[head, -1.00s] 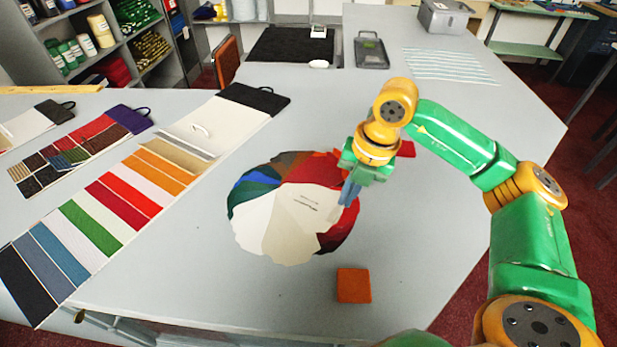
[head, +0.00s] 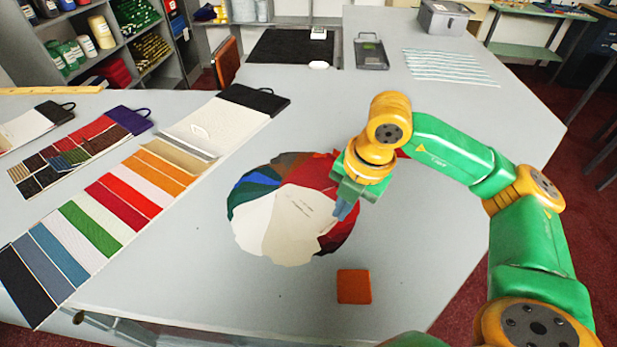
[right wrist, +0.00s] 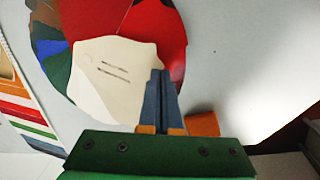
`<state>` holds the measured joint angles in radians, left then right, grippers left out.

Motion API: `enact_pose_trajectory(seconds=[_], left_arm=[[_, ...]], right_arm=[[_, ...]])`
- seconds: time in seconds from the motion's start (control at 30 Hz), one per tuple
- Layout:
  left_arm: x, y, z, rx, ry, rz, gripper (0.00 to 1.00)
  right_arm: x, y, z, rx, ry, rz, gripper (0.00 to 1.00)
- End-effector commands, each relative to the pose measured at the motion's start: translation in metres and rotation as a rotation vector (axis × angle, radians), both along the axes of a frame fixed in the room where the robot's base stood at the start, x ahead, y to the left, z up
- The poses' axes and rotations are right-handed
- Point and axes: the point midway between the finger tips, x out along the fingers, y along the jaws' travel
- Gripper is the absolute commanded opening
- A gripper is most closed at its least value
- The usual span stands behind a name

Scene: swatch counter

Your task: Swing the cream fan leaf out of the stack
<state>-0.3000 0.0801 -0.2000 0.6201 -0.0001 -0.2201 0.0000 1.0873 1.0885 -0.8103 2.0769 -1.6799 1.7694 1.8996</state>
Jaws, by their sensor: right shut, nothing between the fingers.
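The round fan stack of coloured leaves lies on the grey counter in the middle of the head view. The cream fan leaf (head: 290,225), with small printed lines, lies on top at its front, beside a white leaf (head: 252,221). In the right wrist view the cream leaf (right wrist: 118,72) also lies on top. My right gripper (head: 341,212) is shut and empty, pointing down at the cream leaf's right edge. In the right wrist view its closed fingertips (right wrist: 158,72) lie along that edge; I cannot tell whether they touch it. My left gripper is not in view.
An orange square (head: 354,286) lies in front of the stack; it also shows behind the fingers in the right wrist view (right wrist: 202,123). A long swatch card (head: 110,205) lies at left. A dark mat (head: 291,46) and grey tray (head: 371,53) are at the back. Counter right of the stack is clear.

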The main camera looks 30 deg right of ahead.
Motion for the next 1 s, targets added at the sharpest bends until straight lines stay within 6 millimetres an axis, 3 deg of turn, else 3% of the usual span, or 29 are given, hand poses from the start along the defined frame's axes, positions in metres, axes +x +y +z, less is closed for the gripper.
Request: enact_pose_trajectory(seconds=[0.33, 0.67, 1.0], left_arm=[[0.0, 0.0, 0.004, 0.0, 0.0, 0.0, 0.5], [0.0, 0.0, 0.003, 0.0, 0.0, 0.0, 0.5], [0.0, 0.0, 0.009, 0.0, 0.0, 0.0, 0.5]], right_arm=[[-0.009, 0.018, 0.001, 0.0, -0.001, -0.163, 0.0], [-0.01, 0.021, 0.0, 0.0, -0.001, -0.189, 0.0], [-0.015, 0.041, 0.001, 0.0, -0.001, -0.365, 0.0]])
